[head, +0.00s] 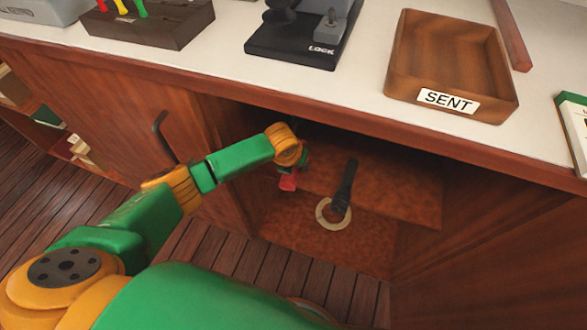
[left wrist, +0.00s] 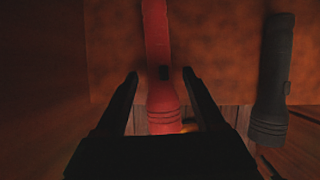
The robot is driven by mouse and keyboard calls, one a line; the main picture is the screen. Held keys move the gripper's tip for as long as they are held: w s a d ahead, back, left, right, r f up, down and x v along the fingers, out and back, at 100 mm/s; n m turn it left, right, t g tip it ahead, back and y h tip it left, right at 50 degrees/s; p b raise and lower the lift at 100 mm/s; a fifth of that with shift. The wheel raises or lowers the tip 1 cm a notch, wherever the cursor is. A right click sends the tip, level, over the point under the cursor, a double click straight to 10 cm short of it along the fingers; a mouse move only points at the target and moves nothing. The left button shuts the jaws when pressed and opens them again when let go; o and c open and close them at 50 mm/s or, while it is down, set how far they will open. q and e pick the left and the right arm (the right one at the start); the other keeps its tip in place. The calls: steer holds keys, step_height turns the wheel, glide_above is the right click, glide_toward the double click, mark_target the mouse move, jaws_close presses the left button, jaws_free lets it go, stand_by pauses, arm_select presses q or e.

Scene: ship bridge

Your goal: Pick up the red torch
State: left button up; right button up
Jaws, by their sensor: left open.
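The red torch (left wrist: 161,105) lies in the open cupboard under the desk. In the left wrist view its wide ribbed end is between the two fingers of my left gripper (left wrist: 160,74), with a gap on each side. Its narrow body runs away to the top of that view. My left gripper is open. In the head view only a small red part of the torch (head: 288,183) shows below my left wrist, and the fingers are mostly hidden. My right gripper is not in view.
A black torch (head: 346,185) lies right of the red one, also in the left wrist view (left wrist: 271,80). The cupboard's side walls and desk edge surround my arm. A SENT tray (head: 402,60) sits on the desk.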

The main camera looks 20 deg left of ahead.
arm_select(q)
steer(key=shift+r, duration=0.1)
jaws_close()
